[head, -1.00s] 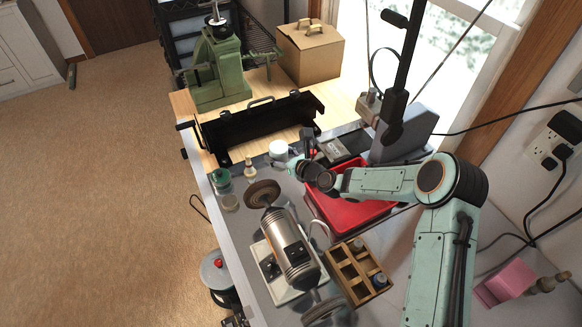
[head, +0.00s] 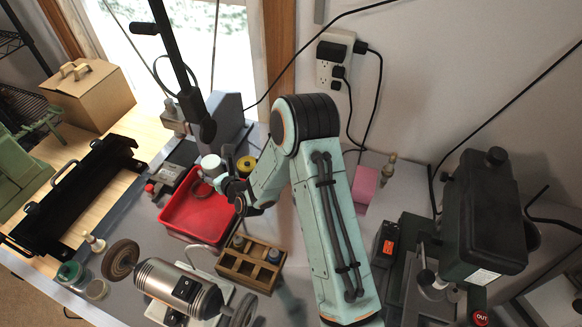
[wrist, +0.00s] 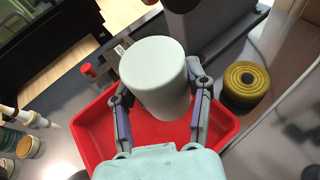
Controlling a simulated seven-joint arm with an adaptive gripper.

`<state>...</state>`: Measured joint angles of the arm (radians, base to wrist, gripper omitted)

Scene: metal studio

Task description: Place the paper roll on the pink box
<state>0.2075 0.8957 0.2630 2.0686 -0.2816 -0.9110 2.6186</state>
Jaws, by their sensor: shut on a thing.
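The paper roll (wrist: 153,68) is a plain white cylinder. My gripper (wrist: 160,88) is shut on it, one finger on each side, in the wrist view. In the head view the roll (head: 211,165) shows at the end of my gripper (head: 222,182), over the far part of the red tray. The gap beneath it is hard to judge. The pink box (head: 365,185) stands on the bench near the wall, right of my arm in the head view. Its top looks bare. It is not in the wrist view.
The red tray (head: 188,216) lies under my gripper. A yellow-topped round thing (head: 246,164) is close beside it. A wooden organizer (head: 234,266) and a bench grinder (head: 178,287) stand in front. A small bottle (head: 389,168) stands by the pink box.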

